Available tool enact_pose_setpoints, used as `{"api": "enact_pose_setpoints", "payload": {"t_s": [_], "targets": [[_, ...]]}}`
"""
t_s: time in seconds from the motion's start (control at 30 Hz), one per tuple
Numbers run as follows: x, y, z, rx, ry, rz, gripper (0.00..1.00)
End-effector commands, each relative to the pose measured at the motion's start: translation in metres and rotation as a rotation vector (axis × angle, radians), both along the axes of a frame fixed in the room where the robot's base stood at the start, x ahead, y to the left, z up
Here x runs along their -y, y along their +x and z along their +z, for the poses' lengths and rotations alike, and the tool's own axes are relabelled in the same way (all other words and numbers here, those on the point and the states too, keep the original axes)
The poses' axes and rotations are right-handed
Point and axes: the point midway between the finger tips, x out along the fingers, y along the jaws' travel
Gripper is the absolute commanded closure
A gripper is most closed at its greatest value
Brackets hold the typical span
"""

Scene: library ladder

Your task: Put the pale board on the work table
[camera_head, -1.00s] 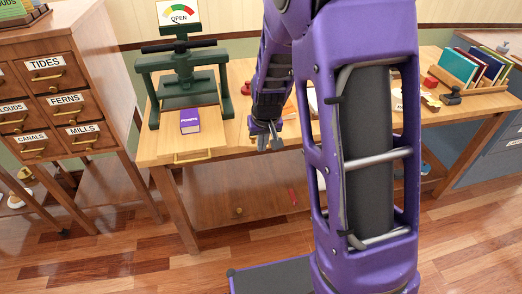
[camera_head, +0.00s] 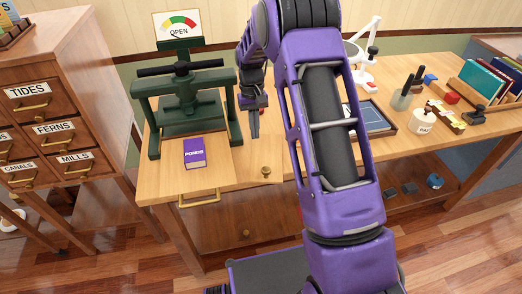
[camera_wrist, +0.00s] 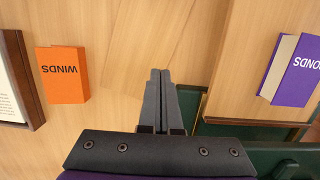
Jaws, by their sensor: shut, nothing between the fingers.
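What looks like the pale board (camera_head: 265,150) lies flat by the front edge of the work table (camera_head: 222,165), almost the same colour as the tabletop. A small brass knob shows at its front end. My gripper (camera_head: 254,136) points down just left of and behind it, shut and empty. In the wrist view my gripper (camera_wrist: 162,76) has its fingers together over bare pale wood. Slanting seams cross the wood there, and I cannot tell which part is the board. My arm hides part of the table to the right.
A green press (camera_head: 185,105) with an OPEN dial stands left of my gripper. A purple PONDS book (camera_head: 194,152) lies before it. An orange WINDS book (camera_wrist: 62,75) shows in the wrist view. A blue-topped tray (camera_head: 374,118), a pot (camera_head: 422,121) and a book rack (camera_head: 488,85) occupy the right side.

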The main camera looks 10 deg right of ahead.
Motion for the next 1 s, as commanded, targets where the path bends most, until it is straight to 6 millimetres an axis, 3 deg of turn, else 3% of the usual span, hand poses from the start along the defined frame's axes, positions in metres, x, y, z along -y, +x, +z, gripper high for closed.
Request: {"api": "enact_pose_setpoints", "payload": {"t_s": [0.17,0.73,0.8,1.0], "targets": [[0.000,-0.017,0.001,-0.001,0.000,0.000,1.00],[0.002,-0.113,0.001,0.001,0.000,0.000,1.00],[0.002,-0.121,0.000,0.001,0.000,0.001,1.00],[0.002,-0.118,-0.016,0.001,0.000,0.001,1.00]]}}
